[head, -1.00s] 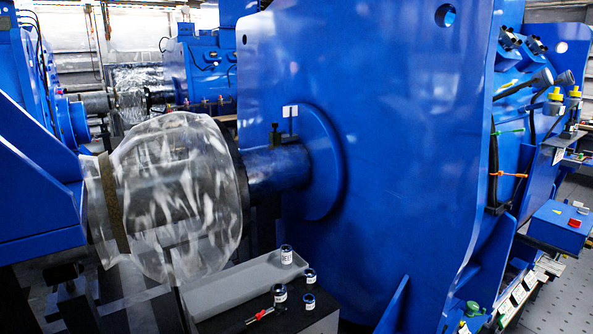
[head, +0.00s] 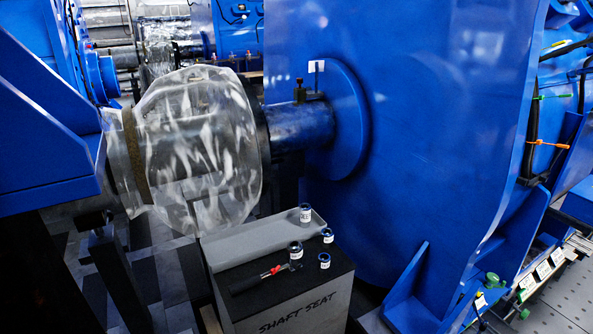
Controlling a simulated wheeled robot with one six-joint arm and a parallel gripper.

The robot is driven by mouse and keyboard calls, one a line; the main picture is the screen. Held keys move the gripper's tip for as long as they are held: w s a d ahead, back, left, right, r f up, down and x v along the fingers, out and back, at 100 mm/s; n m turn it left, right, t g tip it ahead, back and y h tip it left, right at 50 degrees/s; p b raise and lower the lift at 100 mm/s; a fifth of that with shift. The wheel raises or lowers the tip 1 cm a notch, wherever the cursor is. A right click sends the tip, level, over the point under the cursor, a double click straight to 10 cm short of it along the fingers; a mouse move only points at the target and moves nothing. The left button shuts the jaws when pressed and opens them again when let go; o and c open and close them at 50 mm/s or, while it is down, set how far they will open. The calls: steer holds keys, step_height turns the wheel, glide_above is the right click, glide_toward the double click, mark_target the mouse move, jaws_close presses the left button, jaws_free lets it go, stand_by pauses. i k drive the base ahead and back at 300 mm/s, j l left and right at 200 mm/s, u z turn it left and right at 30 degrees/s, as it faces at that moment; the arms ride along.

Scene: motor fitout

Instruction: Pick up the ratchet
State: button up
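The ratchet (head: 268,273) lies on the black top of a grey stand marked "SHAFT SEAT" (head: 297,312). It has a dark handle at the left, a red section near the middle and a dark head at the right. The head end lies close to a dark socket with a white label (head: 295,252). My gripper is not in view.
More labelled sockets stand on the stand (head: 324,261), and one is at the back near a grey tray (head: 262,240). A wrapped shaft (head: 195,150) and a large blue motor housing (head: 430,130) rise behind.

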mark_target(237, 287)
steer(key=i+j+u, duration=0.95)
steer(key=k, duration=0.1)
